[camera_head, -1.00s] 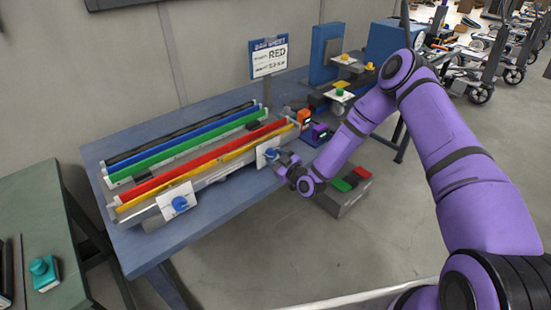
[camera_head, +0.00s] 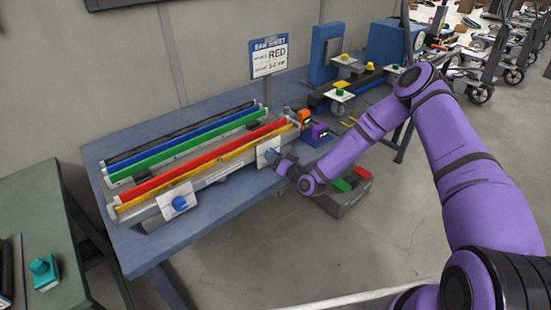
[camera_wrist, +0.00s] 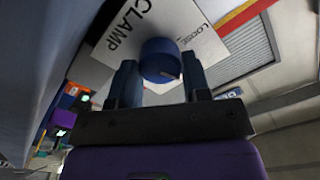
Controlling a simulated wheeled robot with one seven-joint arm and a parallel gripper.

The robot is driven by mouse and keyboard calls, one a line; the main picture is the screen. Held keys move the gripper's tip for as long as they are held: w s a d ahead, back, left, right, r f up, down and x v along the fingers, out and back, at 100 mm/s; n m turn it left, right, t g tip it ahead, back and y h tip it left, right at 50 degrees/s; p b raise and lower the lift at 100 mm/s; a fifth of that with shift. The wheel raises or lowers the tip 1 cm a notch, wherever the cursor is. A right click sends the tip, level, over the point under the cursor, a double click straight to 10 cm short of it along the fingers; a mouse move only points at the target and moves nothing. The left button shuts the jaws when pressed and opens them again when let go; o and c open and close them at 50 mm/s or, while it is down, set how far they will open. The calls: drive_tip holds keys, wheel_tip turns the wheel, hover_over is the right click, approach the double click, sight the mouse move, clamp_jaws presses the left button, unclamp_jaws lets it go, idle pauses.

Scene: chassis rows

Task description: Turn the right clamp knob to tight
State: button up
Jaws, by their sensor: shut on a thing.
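The right clamp knob (camera_wrist: 160,62) is a round blue knob on a white plate (camera_wrist: 205,25) marked "CLAMP" and "LOOSE". In the wrist view my gripper (camera_wrist: 160,82) has its two fingers on either side of the knob, shut on it. A small mark shows near the knob's lower right edge. In the head view my gripper (camera_head: 283,162) is at the right white plate (camera_head: 263,152), and mostly hides the knob. The left clamp knob (camera_head: 180,203) is blue, on its own white plate, with nothing touching it.
Colored bars, including a red bar (camera_head: 205,158), lie along the blue bench (camera_head: 218,205) behind the plates. Orange and purple devices (camera_head: 318,132) sit right of the clamp. A grey bin (camera_head: 345,200) stands on the floor below.

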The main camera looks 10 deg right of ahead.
drive_tip(key=m, duration=0.4)
drive_tip(key=shift+f+m, duration=0.1)
drive_tip(key=shift+m, duration=0.3)
drive_tip(key=m, duration=0.5)
drive_tip(key=shift+d, duration=0.1)
drive_tip(key=m, duration=0.5)
drive_tip(key=shift+m, duration=2.9)
drive_tip(key=o, duration=0.9)
drive_tip(key=v, duration=1)
drive_tip(key=shift+s+d, duration=0.1)
drive_tip(key=shift+s, duration=0.3)
